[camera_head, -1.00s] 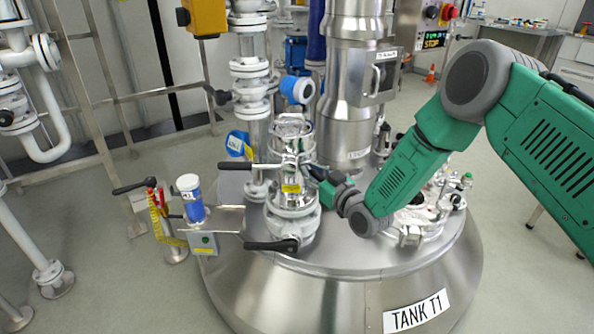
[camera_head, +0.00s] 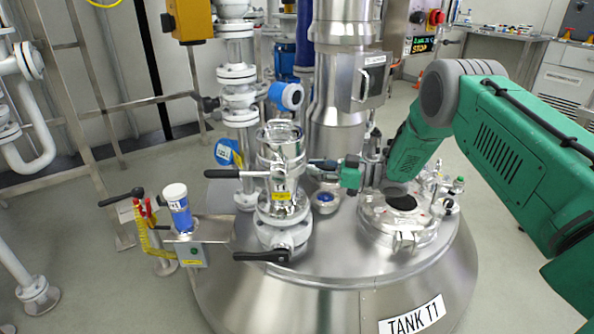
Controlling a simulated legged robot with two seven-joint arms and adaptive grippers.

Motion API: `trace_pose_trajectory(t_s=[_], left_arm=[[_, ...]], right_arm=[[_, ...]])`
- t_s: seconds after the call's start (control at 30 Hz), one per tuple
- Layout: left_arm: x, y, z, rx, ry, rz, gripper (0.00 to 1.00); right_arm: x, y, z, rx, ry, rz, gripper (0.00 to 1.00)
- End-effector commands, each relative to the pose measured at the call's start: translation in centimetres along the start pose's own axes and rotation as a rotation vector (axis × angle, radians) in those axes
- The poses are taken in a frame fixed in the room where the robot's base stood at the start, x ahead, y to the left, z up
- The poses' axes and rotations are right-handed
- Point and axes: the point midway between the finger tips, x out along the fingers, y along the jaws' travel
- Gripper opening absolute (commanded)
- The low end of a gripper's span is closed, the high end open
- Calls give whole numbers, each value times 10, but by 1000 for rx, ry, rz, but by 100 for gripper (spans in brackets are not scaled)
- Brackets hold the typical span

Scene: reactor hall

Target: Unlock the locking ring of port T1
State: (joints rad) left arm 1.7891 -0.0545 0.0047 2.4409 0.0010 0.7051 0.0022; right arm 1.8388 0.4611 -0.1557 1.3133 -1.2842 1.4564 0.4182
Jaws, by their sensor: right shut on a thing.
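Port T1 appears to be the upright metal port (camera_head: 283,205) on the tank lid, left of centre, with yellow tags on it. Its locking ring (camera_head: 281,172) goes around the body at mid-height, and a black-gripped lever (camera_head: 223,173) sticks out to the left. My right gripper (camera_head: 325,166), dark with green parts, is on the port's right side at ring height. It is shut on what looks like a handle of the locking ring; the fingers and the grip are small and partly hidden. My left gripper is not in view.
A second black lever (camera_head: 262,256) sits low on the port's front. A side shelf with a blue and white container (camera_head: 177,207) is at left. A wide column (camera_head: 338,105) stands behind, and a round hatch (camera_head: 398,215) lies right of the port.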

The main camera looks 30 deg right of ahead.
Motion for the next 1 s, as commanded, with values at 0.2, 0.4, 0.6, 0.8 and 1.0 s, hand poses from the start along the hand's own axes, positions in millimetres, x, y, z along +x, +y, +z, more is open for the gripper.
trace_pose_trajectory(t_s=[0.2,0.4,0.6,0.8,1.0], left_arm=[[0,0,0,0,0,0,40],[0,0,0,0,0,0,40],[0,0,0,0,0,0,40],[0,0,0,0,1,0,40],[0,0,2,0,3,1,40]], right_arm=[[-15,6,3,1,-4,-8,0],[-15,6,2,0,-4,-9,0],[-15,7,2,-1,-3,-8,24],[-14,6,1,-1,-1,-11,33],[-16,5,1,-1,-1,-12,33]])
